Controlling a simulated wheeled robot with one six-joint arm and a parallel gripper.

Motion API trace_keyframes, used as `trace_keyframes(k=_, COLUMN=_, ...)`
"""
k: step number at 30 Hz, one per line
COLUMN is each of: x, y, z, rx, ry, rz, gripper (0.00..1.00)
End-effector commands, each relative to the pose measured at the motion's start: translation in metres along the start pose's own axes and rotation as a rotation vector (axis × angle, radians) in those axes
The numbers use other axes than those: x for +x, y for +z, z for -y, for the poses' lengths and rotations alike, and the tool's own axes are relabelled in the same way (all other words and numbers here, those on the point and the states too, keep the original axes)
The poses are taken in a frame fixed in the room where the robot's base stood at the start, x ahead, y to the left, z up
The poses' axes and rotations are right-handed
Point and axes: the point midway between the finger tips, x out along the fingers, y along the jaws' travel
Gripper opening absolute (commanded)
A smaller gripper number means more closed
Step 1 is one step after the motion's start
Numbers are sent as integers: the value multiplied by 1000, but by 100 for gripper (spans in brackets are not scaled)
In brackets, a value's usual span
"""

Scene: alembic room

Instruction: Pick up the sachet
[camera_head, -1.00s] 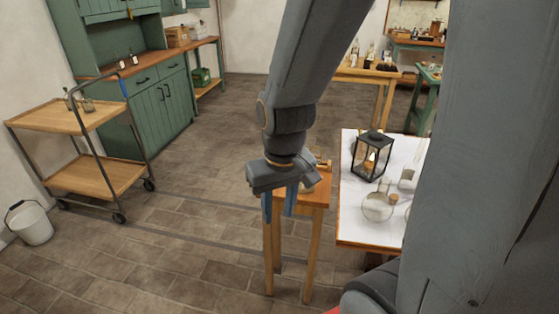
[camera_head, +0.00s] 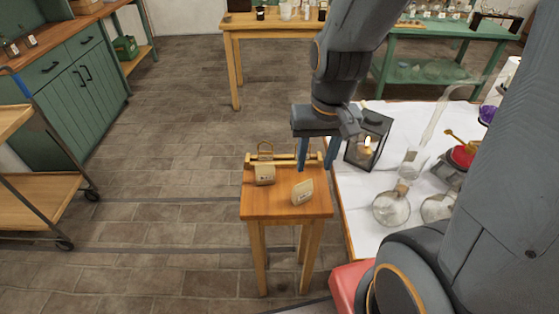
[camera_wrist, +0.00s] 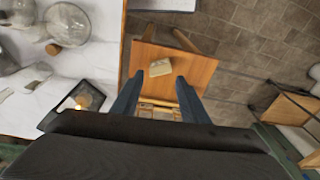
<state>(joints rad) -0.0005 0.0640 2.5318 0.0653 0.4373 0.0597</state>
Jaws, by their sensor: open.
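Two small cream packets with dark print lie on top of a small wooden stool (camera_head: 262,204). The sachet-like, pillow-shaped one (camera_head: 303,191) is at the front right, tilted in the picture. The other (camera_head: 264,174) is boxier and further back left. My gripper (camera_head: 317,165) is open and empty, pointing down above the stool's back right part. In the wrist view, my gripper's fingers (camera_wrist: 158,78) are spread, and one packet (camera_wrist: 160,67) lies on the stool just beyond the fingertips, apart from them. The other packet is not clearly seen there.
A brass item (camera_head: 283,158) lies along the stool's back edge. Close on the right, a white-topped table holds a black lantern (camera_head: 368,140) with a lit candle and glass flasks (camera_head: 391,208). A cart (camera_head: 40,190) stands left; floor between is clear.

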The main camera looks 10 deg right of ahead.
Motion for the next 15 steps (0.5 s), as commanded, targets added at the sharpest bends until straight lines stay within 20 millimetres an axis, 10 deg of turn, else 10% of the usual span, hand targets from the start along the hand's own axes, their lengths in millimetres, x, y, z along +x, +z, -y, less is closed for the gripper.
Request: trace_keyframes(k=15, x=93, y=-92, z=65, rx=1365, ry=-181, rz=294, gripper=41)
